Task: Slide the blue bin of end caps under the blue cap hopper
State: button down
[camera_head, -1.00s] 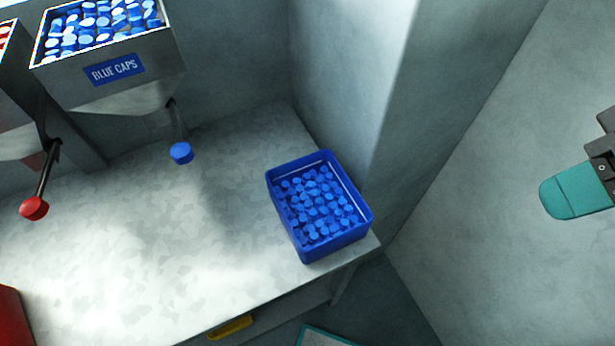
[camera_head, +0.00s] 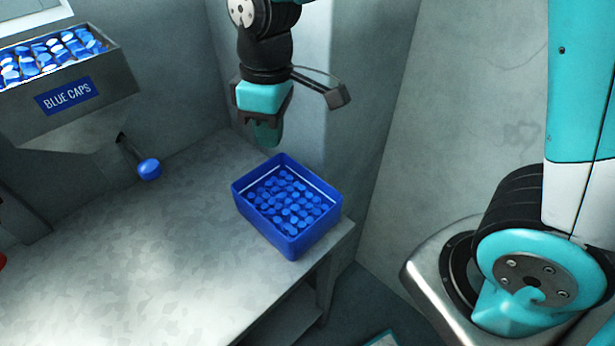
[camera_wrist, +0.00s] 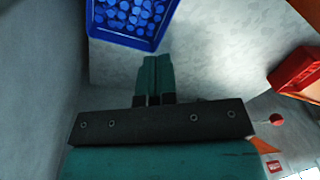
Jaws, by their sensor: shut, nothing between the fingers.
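The blue bin (camera_head: 291,245) holds many blue end caps and stands at the right end of the metal bench, near the wall. The blue cap hopper (camera_head: 85,122), labelled BLUE CAPS, hangs at the upper left over the bench, with a blue-knobbed lever (camera_head: 149,169) below it. The bench under the hopper looks clear. My gripper (camera_head: 267,134) is shut and empty, pointing down above the bin's far side, apart from it. In the wrist view the shut teal fingers (camera_wrist: 154,75) show just below the bin's edge (camera_wrist: 122,38).
Bare bench top (camera_head: 150,255) lies between the bin and the hopper. The wall (camera_head: 285,100) rises close behind and to the right of the bin. In the wrist view a red bin (camera_wrist: 293,70) and a red knob (camera_wrist: 276,119) show at the right.

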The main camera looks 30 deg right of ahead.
aim_at(315, 176)
jog(key=w+a+f+n+h+b, duration=0.1)
jog(key=w+f, duration=0.3)
jog(key=f, duration=0.2)
jog(key=w+a+f+n+h+b, duration=0.1)
jog(key=w+f+n+h, duration=0.15)
jog(key=f, duration=0.45)
jog(key=shift+m+y, duration=0.25)
jog(key=shift+y, duration=0.1)
jog(key=s+d, duration=0.1)
jog(key=d, duration=0.2)
jog(key=s+d+f+p, duration=0.1)
jog(key=d, duration=0.3)
jog(key=s+d+f+p, duration=0.1)
jog(key=s+d, duration=0.1)
jog(key=d, duration=0.2)
jog(key=shift+d+f, duration=0.15)
jog(key=shift+d, duration=0.1)
